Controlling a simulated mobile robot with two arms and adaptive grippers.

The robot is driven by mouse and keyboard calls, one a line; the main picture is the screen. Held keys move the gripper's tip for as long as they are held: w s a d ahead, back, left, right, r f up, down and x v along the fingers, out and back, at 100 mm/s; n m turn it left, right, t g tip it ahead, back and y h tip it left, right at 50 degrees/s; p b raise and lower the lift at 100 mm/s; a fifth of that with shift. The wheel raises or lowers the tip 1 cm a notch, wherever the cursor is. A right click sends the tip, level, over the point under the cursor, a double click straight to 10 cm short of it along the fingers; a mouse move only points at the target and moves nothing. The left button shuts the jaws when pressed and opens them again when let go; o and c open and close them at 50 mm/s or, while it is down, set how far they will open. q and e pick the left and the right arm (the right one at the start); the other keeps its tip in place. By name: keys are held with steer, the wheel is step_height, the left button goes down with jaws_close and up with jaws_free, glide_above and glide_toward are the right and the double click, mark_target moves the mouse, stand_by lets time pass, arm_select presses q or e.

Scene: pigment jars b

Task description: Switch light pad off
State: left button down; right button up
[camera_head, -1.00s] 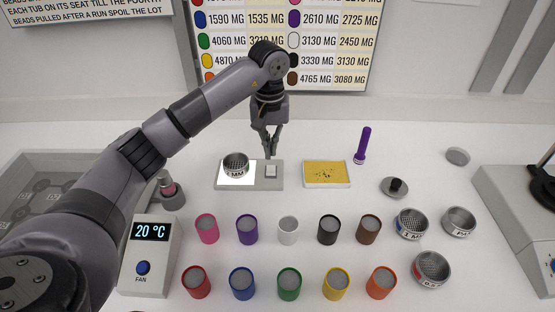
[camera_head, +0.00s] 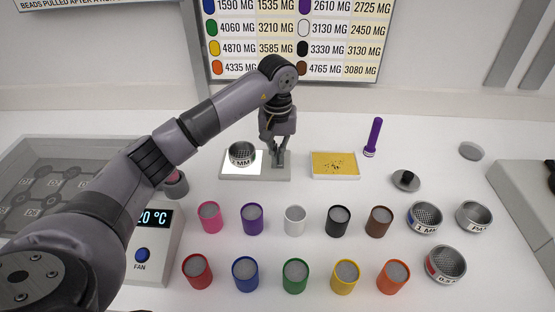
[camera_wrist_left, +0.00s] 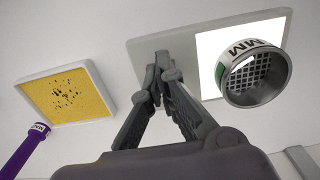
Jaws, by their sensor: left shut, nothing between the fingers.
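The light pad (camera_head: 286,174) is a flat grey plate at the back middle of the table; it also shows in the left wrist view (camera_wrist_left: 146,45). Its white panel (camera_wrist_left: 212,48) is brightly lit. A mesh sieve (camera_head: 241,154) marked MM stands on the lit panel, and shows large in the wrist view (camera_wrist_left: 254,80). My left gripper (camera_head: 278,165) points down at the grey right part of the pad, its fingers shut and empty. In the wrist view the fingertips (camera_wrist_left: 160,76) overlap the pad's grey end. They hide the pad's switch, and I cannot tell whether they touch it. My right gripper is out of view.
A yellow tray with dark beads (camera_head: 334,166) lies right of the pad, with a purple tube (camera_head: 373,137) beyond it. Two rows of coloured jars (camera_head: 295,221) stand in front. Several loose sieves (camera_head: 445,264) are at the right. A fan box (camera_head: 152,252) stands front left.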

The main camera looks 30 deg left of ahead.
arm_select(q)
steer(key=shift+f, duration=0.1)
steer(key=shift+f+b, duration=0.5)
steer(key=shift+f, duration=0.05)
steer(key=shift+r+p, duration=1.2)
steer(key=shift+r, duration=1)
step_height(320, 180, up, 12)
steer(key=shift+f, duration=0.2)
steer(key=shift+s+f, duration=0.1)
